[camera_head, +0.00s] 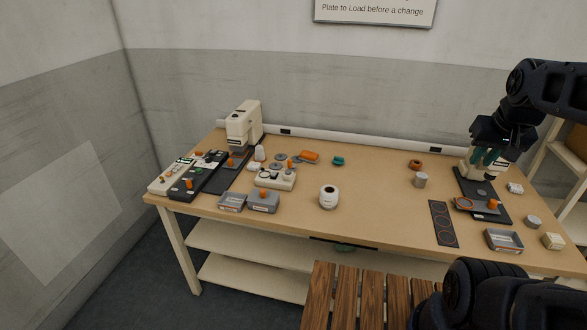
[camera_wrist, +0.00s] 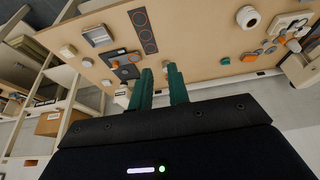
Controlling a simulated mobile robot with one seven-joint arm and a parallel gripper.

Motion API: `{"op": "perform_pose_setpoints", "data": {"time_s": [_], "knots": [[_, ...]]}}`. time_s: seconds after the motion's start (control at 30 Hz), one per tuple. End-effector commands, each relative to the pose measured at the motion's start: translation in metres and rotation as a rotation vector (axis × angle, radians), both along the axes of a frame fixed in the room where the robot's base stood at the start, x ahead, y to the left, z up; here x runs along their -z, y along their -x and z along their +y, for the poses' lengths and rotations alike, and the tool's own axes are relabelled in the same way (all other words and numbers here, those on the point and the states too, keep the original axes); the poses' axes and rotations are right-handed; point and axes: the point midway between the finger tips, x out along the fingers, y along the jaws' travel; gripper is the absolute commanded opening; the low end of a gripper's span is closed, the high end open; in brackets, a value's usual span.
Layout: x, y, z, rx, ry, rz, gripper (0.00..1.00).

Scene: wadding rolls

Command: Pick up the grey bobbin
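A small upright grey cylinder (camera_head: 420,180) stands on the right half of the table and looks like the grey bobbin. A second, shorter grey cylinder (camera_head: 533,222) stands near the right end; I cannot tell surely which is the bobbin. My gripper (camera_head: 488,157) is above the back right of the table, apart from both cylinders. In the wrist view, the gripper's two teal fingers (camera_wrist: 160,76) are spread with an empty gap between them.
The table (camera_head: 380,205) holds a dark plate with an orange-knobbed part (camera_head: 494,204), a grey tray (camera_head: 504,240), a dark strip with circles (camera_head: 443,224) and a white roll (camera_head: 329,197). A slatted wooden surface (camera_head: 345,295) stands in front. The table's middle is mostly clear.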

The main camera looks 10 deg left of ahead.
Motion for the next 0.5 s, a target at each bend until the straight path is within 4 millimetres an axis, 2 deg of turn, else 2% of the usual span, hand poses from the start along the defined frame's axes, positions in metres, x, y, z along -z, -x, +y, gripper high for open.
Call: {"op": "perform_pose_setpoints", "data": {"time_s": [0.03, 0.13, 0.2, 0.5], "knots": [[0.0, 0.0, 0.0, 0.0, 0.0, 0.0, 0.28], [0.0, 0.0, 0.0, 0.0, 0.0, 0.0, 0.47], [0.0, 0.0, 0.0, 0.0, 0.0, 0.0, 0.57], [-0.0011, -0.002, 0.0007, -0.007, 0.002, 0.001, 0.57]]}}
